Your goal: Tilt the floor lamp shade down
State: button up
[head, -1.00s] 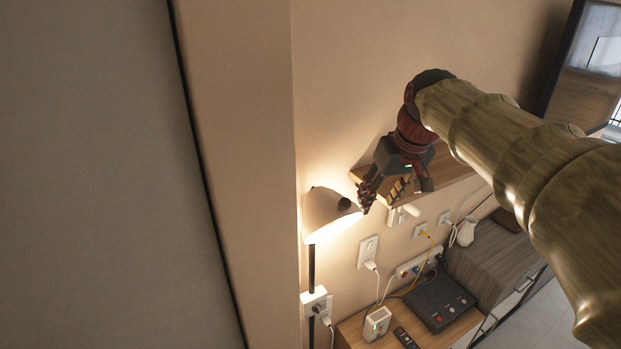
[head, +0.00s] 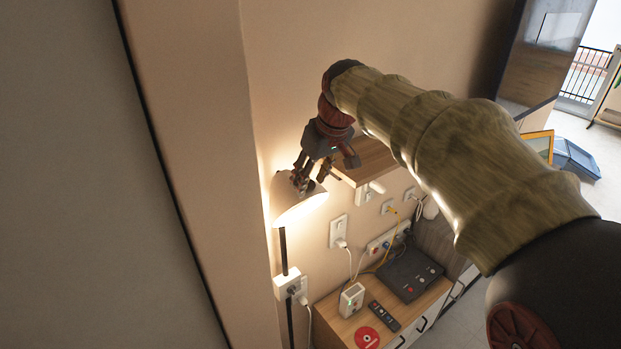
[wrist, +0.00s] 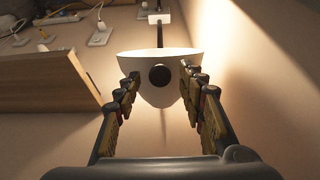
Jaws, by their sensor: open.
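The floor lamp's white shade (head: 292,203) is lit and tilts toward the lower right, on a thin dark pole (head: 284,252) close to the wall. My gripper (head: 308,180) is at the upper right side of the shade in the head view. In the wrist view the shade (wrist: 158,92), with a round dark knob (wrist: 159,75) at its middle, lies between the two open fingers of my gripper (wrist: 160,88). The left finger's tip is close to the shade's left edge and the right finger's tip close to its right edge. I cannot tell whether either touches.
A wooden wall shelf (head: 365,162) is right beside my gripper; it also shows at the left of the wrist view (wrist: 50,88). Below are wall sockets with cables and a wooden cabinet (head: 335,321) bearing a black box (head: 408,274), a remote (head: 384,316) and a red disc (head: 367,337).

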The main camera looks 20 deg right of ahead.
jog(key=shift+f, duration=0.2)
jog(key=shift+c, duration=0.7)
grip_shut()
